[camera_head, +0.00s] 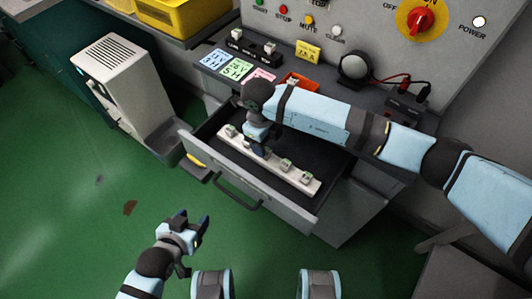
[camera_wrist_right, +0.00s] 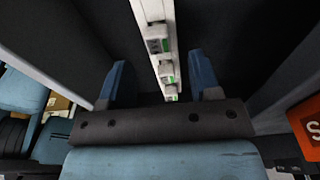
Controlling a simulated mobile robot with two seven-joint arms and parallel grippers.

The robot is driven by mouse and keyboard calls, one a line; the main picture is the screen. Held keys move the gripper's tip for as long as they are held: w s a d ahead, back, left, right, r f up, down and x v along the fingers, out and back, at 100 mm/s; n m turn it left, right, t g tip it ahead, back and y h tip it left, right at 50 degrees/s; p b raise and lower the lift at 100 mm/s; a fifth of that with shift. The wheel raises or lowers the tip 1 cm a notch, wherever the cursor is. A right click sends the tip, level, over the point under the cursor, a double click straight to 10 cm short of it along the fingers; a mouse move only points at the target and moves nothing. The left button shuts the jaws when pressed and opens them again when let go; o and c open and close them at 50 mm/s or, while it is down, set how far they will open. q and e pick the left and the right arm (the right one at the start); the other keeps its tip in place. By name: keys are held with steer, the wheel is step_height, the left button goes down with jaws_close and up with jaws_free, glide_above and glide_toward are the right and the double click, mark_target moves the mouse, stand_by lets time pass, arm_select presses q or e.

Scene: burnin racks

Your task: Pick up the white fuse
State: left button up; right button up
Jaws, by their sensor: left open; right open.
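Several small white fuses with green parts sit in a row on a white strip (camera_head: 312,187) inside the open drawer. One white fuse (camera_head: 286,164) shows to the right of my right gripper (camera_head: 258,149), and another (camera_head: 231,131) to its left. My right gripper points down into the drawer, open, and hides part of the strip. In the right wrist view, its two blue fingers stand apart on either side of the strip, with a white fuse (camera_wrist_right: 166,73) between them. I cannot tell the height gap. My left gripper (camera_head: 196,234) is open and empty over the green floor.
The drawer front (camera_head: 240,184) with its dark handle faces the floor. On the counter behind are coloured cards (camera_head: 238,69), an orange-red box (camera_head: 298,80) and a round dark device (camera_head: 355,67). A white vented unit (camera_head: 115,65) stands left. The floor is mostly clear.

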step_height(320, 180, down, 5)
steer(key=shift+f, duration=0.1)
steer(key=c, duration=0.9)
